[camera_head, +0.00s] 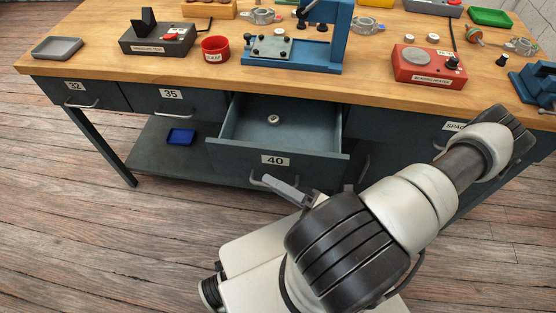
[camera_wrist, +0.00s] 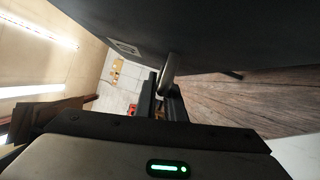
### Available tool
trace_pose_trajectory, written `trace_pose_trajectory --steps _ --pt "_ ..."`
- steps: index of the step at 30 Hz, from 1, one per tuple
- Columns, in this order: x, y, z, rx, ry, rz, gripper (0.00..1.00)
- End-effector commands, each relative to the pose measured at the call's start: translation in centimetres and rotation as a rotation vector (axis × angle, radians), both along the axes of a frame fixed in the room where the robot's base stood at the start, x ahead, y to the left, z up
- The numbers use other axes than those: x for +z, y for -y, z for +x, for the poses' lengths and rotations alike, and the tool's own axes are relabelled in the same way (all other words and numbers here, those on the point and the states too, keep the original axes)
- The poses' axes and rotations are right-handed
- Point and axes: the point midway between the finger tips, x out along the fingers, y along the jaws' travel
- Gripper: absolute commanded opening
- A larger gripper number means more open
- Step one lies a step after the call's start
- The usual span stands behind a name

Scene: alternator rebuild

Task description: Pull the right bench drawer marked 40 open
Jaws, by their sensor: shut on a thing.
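The bench drawer marked 40 (camera_head: 228,155) stands pulled out from under the bench top in the head view, with its inside in sight. A small round metal part (camera_head: 273,119) lies on its floor. The drawer's dark front also fills the top of the wrist view (camera_wrist: 215,30). Its bar handle (camera_wrist: 168,76) sits between my gripper's fingers (camera_wrist: 163,95), which are shut on it. In the head view my gripper (camera_head: 287,188) is at the handle below the 40 label, and my arm hides part of the handle.
The wooden bench top (camera_head: 215,85) carries a blue press (camera_head: 320,45), a red tester box (camera_head: 428,68), a red cup (camera_head: 215,48) and a grey tray (camera_head: 57,47). Drawers 32 (camera_head: 84,98) and 35 (camera_head: 150,97) are shut. A blue tray (camera_head: 181,136) lies on the lower shelf.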

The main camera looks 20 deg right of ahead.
Motion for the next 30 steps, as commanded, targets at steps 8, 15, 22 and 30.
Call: trace_pose_trajectory --steps 8,15,22,30 --pt "0.0 -2.0 -3.1 -0.003 0.001 0.002 0.00" --pt "0.0 -2.5 -3.9 -0.003 0.001 0.000 0.00" --pt "0.0 -2.5 -3.9 -0.004 0.002 -0.001 0.00" --pt "0.0 -2.6 -3.9 -0.003 0.001 0.000 0.28"
